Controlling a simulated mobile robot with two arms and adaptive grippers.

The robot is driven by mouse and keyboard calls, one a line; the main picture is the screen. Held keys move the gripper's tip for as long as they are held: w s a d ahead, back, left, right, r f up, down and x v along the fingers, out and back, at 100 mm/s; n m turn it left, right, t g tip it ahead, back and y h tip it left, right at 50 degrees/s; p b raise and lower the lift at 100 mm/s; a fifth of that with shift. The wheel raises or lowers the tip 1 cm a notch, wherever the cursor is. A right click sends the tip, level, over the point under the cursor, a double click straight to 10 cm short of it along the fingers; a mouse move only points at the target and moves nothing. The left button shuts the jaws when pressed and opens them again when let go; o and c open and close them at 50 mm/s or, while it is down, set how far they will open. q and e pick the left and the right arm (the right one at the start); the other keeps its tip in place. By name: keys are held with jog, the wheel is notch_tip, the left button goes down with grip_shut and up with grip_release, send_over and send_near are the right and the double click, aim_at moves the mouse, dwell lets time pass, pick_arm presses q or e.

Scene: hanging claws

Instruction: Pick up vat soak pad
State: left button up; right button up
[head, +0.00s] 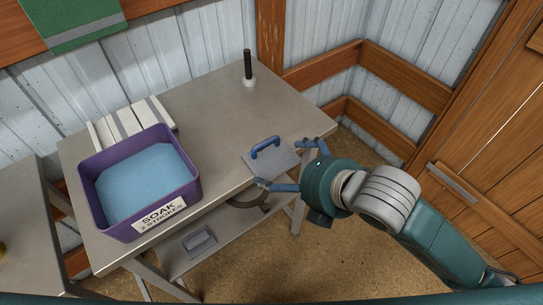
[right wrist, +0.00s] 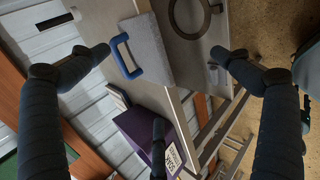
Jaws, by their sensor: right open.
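The soak pad, a flat grey pad (head: 284,161) with a blue loop handle (head: 265,147), lies near the front right edge of the grey metal table. My right gripper (head: 282,164) is open, its blue fingers spread on either side of the pad's right end. In the right wrist view the pad (right wrist: 154,50) shows between the open fingers (right wrist: 160,54), with nothing gripped. I cannot tell whether a finger touches it. A purple vat (head: 185,195) of light blue liquid, labelled SOAK, stands on the left of the table. My left gripper is not in view.
A white slatted rack (head: 152,113) lies behind the vat. A black upright rod (head: 248,65) on a white base stands at the back right. A dark ring (head: 249,201) and a grey block (head: 199,241) sit on the lower shelf. The table's middle is clear.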

aim_at(272, 158)
notch_tip(272, 158, up, 4)
jog(key=d+r+n, duration=0.1)
jog(key=d+n, duration=0.1)
jog(key=n, duration=1.3)
jog(key=shift+n, duration=0.3)
jog(key=shift+b+x, duration=0.35)
jog(key=shift+x, duration=5.35)
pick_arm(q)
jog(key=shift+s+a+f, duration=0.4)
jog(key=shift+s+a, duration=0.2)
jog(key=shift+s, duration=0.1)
pick_arm(e)
jog(key=shift+s+a, duration=0.1)
jog(key=shift+c, duration=0.3)
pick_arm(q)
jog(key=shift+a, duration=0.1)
pick_arm(e)
jog(key=c, duration=1.1)
